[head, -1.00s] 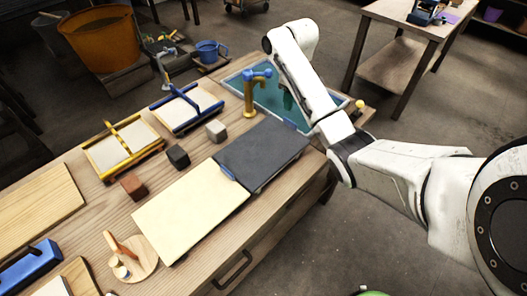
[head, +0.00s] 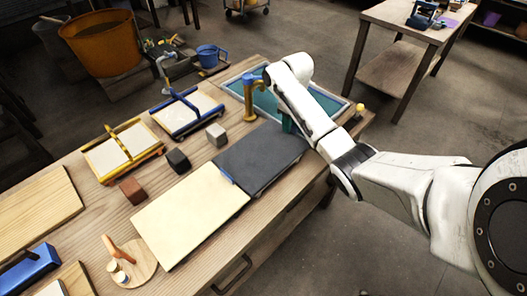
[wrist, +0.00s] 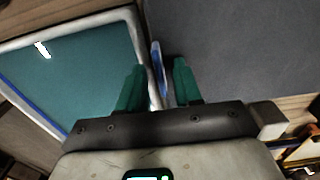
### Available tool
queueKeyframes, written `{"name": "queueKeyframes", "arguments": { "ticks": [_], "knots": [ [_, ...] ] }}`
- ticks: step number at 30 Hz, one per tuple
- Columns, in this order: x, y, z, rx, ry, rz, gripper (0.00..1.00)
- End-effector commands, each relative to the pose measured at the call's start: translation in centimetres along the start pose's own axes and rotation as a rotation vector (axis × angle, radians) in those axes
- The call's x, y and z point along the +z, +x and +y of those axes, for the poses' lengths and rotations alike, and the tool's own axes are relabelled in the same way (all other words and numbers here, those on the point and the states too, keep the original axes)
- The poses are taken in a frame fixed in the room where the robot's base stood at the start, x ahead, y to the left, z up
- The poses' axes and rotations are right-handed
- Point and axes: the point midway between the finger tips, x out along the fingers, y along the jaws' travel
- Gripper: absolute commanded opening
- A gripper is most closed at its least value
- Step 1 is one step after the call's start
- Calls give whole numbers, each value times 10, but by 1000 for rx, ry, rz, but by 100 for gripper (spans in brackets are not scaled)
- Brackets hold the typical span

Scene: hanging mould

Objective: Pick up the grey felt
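The grey felt (head: 262,155) lies flat on the bench as a dark sheet, beside a cream sheet (head: 190,215). It fills the upper right of the wrist view (wrist: 235,50). A thin blue-and-white tab (wrist: 156,70) stands at its edge, on the side of the teal framed screen. My gripper (wrist: 158,82) is open, with one teal finger on each side of the tab in the wrist view. I see a gap on both sides, and nothing is clamped. In the head view my gripper (head: 288,124) is at the felt's far edge, partly hidden by my arm.
The teal framed screen (head: 327,101) lies just beyond the felt, with a blue-and-brass tap-like post (head: 250,100) beside it. A grey block (head: 216,134), a dark block (head: 178,160) and a blue-handled frame (head: 187,110) are to the left.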

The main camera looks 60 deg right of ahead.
Motion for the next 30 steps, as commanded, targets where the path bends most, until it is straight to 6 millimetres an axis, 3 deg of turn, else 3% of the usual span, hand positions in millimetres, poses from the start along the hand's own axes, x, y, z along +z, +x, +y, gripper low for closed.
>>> {"name": "queueKeyframes", "arguments": {
  "ticks": [10,30],
  "knots": [
    [0,0,0,0,0,0,0],
    [-4,-10,-4,-1,-1,1,0]
  ]
}}
